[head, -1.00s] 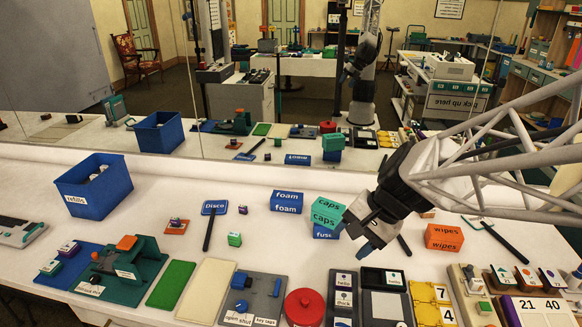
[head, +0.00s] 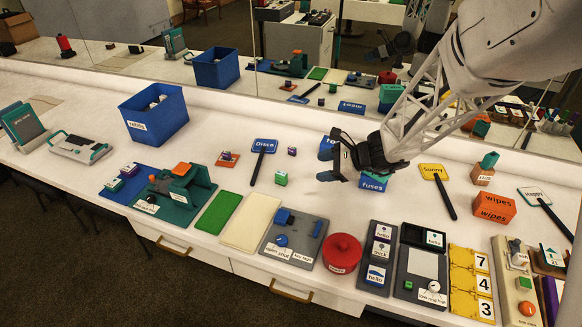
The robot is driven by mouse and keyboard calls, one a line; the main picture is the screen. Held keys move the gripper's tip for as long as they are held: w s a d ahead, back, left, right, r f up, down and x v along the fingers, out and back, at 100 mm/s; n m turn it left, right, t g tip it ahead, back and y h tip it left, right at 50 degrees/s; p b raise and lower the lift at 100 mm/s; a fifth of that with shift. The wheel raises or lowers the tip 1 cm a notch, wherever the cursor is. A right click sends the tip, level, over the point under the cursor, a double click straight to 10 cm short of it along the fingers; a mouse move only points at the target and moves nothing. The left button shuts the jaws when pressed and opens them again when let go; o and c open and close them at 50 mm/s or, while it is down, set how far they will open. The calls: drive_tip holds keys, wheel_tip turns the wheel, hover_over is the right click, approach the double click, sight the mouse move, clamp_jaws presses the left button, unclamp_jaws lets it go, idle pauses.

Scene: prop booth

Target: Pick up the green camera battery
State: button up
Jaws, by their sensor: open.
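A small block with a green top and pale labelled sides (head: 281,178), which looks like the green camera battery, stands alone on the white counter left of my gripper. My gripper (head: 329,163) is open and empty, with its fingers pointing left. It hovers in front of the blue foam box and the blue fuses box (head: 373,182), hiding much of both. A gap of clear counter shows between the fingers and the green block in the picture.
A purple-topped block (head: 292,152) and the Disco paddle (head: 262,155) lie near the green block. A blue bin (head: 153,114) stands back left.

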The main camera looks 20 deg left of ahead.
sight(286, 176)
drive_tip(key=w+a+f+m, duration=0.2)
drive_tip(key=a+f, duration=0.1)
drive_tip(key=f, duration=0.1)
drive_tip(key=w+a+f+m+t+y, duration=0.1)
drive_tip(key=w+a+f+m, duration=0.1)
drive_tip(key=a+f, duration=0.1)
drive_tip(key=w+a+f+m+t, duration=0.1)
drive_tip(key=w+a+f+m, duration=0.1)
drive_tip(key=f, duration=0.3)
drive_tip(key=shift+w+a+f+y, duration=0.25)
drive_tip(key=shift+a+y, duration=0.15)
drive_tip(key=shift+a, duration=0.15)
drive_tip(key=shift+x, duration=1.25)
drive_tip(key=shift+x, duration=2.6)
drive_tip(key=c, duration=1)
